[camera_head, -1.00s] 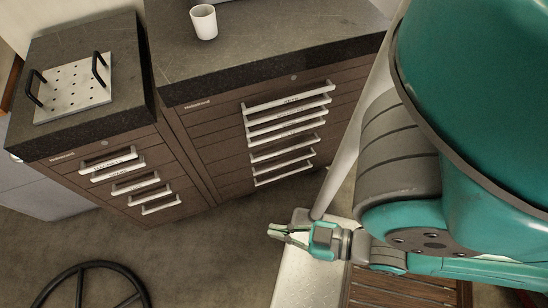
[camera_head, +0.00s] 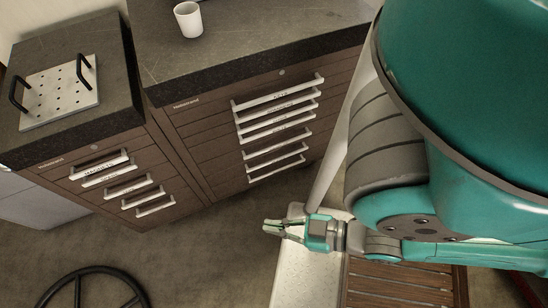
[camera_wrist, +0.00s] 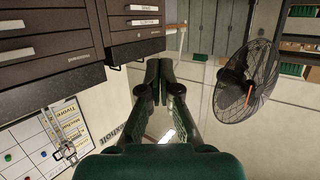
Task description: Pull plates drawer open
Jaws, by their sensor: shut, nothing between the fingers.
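Two brown drawer cabinets stand side by side, the left one (camera_head: 62,158) smaller and the right one (camera_head: 205,140) wider. Both have stacked drawers with white bar handles, such as the left cabinet's top handle (camera_head: 100,165) and the right cabinet's top handle (camera_head: 278,92). Drawer labels are too small to read, so I cannot tell which drawer is the plates drawer. My gripper (camera_head: 268,226) is shut and empty, in front of and below the right cabinet's handles, apart from them. In the wrist view my gripper (camera_wrist: 159,64) points past the upside-down cabinets.
A perforated plate with two black handles (camera_head: 58,96) lies on the left cabinet's top. A white cup (camera_head: 188,20) stands on the right one. A black wheel-like ring (camera_head: 92,270) is at lower left. A black fan (camera_wrist: 246,80) stands right in the wrist view.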

